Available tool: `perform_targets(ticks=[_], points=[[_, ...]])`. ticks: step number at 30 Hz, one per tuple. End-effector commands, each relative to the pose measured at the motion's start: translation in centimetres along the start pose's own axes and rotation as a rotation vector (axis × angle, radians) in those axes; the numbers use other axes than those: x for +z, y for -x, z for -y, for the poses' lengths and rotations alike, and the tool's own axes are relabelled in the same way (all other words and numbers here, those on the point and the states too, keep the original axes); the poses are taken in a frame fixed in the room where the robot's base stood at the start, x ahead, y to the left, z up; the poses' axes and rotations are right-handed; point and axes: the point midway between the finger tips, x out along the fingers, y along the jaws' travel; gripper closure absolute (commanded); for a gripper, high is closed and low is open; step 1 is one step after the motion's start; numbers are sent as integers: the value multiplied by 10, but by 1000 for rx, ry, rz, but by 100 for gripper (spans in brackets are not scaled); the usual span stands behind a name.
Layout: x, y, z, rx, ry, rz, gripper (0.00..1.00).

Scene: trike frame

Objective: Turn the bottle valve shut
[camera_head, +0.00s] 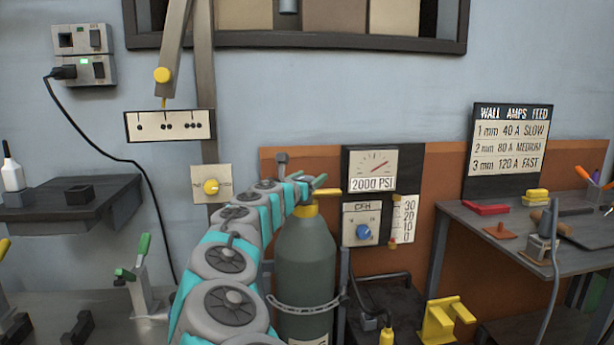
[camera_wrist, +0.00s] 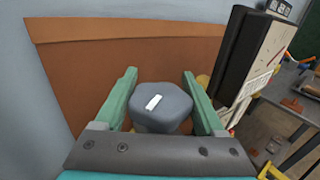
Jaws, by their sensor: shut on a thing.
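The bottle valve shows in the wrist view as a grey lobed knob (camera_wrist: 160,102) with a white mark on top. My gripper (camera_wrist: 160,88) has its two green fingers on either side of the knob and is shut on it. The white mark lies slightly tilted. In the head view, the grey-green gas bottle (camera_head: 306,262) stands upright with a yellow collar (camera_head: 306,209). My grey and teal arm reaches over to the bottle's top. My gripper (camera_head: 318,183) is partly seen there, and the knob is hidden behind my arm in that view.
A pressure gauge (camera_head: 369,163) reading 2000 PSI and a flow dial with a blue knob (camera_head: 364,232) sit right of the bottle. A chain (camera_head: 308,307) crosses the bottle. A workbench (camera_head: 500,225) is at the right. A dark shelf (camera_head: 60,213) is at the left.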

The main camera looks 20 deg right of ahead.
Motion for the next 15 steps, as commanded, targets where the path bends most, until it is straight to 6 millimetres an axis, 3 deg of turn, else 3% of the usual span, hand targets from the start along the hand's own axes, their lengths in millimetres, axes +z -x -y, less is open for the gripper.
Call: perform_targets(ticks=[15], points=[[-2,1,7,-311,-2,-4,84]])
